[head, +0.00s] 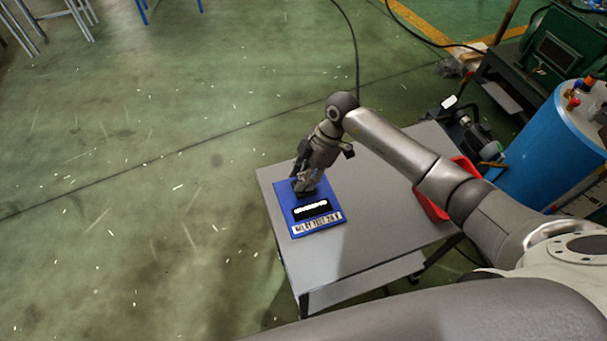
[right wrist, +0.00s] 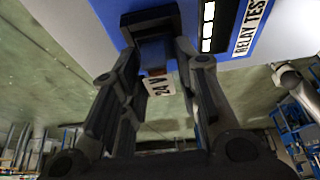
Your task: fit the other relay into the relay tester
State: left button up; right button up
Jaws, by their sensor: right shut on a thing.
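The relay tester (head: 284,208) is a blue plate on the grey table, with a white label at its front and a row of lit white bars. My right gripper (head: 304,188) points down over its far part. In the right wrist view, the gripper (right wrist: 158,58) is shut on a blue relay (right wrist: 153,54) with a "24 V" label, one finger on each side. The relay's far end meets a black socket (right wrist: 150,18) on the tester (right wrist: 97,12); how deep it sits I cannot tell. In the head view the gripper hides the relay. My left gripper is out of view.
The grey table (head: 375,220) is bare around the tester. A red bin (head: 429,206) stands at its right side, partly behind my right arm. A blue cylinder (head: 545,145) and green machinery (head: 560,45) stand beyond, at the right. Open green floor lies to the left.

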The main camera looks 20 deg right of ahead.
jog(key=shift+f, duration=0.35)
jog(key=o, duration=1)
jog(key=shift+f, duration=0.1)
jog(key=shift+w+d+r, duration=0.1)
jog(key=shift+d+r, duration=0.1)
jog(key=shift+r, duration=0.25)
jog(key=b+v, duration=0.1)
jog(key=v, duration=1)
jog(key=shift+r+b, duration=0.15)
jog(key=shift+b, duration=0.15)
